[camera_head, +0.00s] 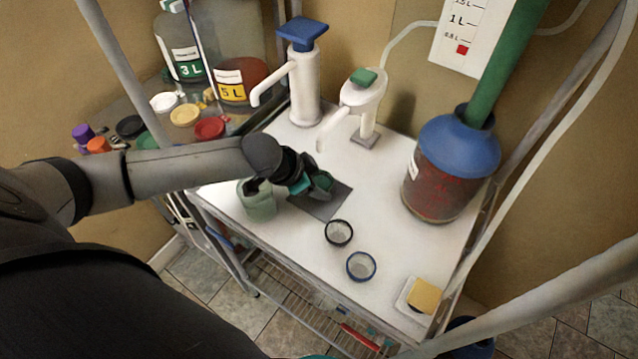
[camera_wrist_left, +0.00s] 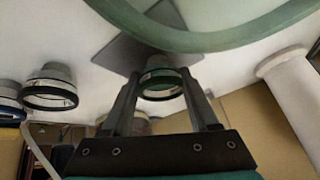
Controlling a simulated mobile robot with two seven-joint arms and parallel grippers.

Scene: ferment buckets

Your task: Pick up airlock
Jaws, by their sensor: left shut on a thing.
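My left gripper (camera_head: 307,182) is over the middle of the white cart top, just right of the pale green tub (camera_head: 257,204). In the left wrist view its fingers (camera_wrist_left: 160,80) are shut on a small cup with a green ring (camera_wrist_left: 162,84), which looks like the airlock. In the head view the gripper hides most of that cup. Two similar small clear cups stand nearer the front: one with a black rim (camera_head: 339,232) and one with a blue rim (camera_head: 361,267). Both also show at the left of the left wrist view. My right gripper is not in view.
A grey mat (camera_head: 325,204) lies beneath the gripper. Two pump dispensers (camera_head: 304,88) stand behind. A blue-topped carboy (camera_head: 440,180) stands at the right, and a yellow sponge (camera_head: 425,295) sits on a dish at the front right. Coloured lids (camera_head: 185,115) lie on the left surface.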

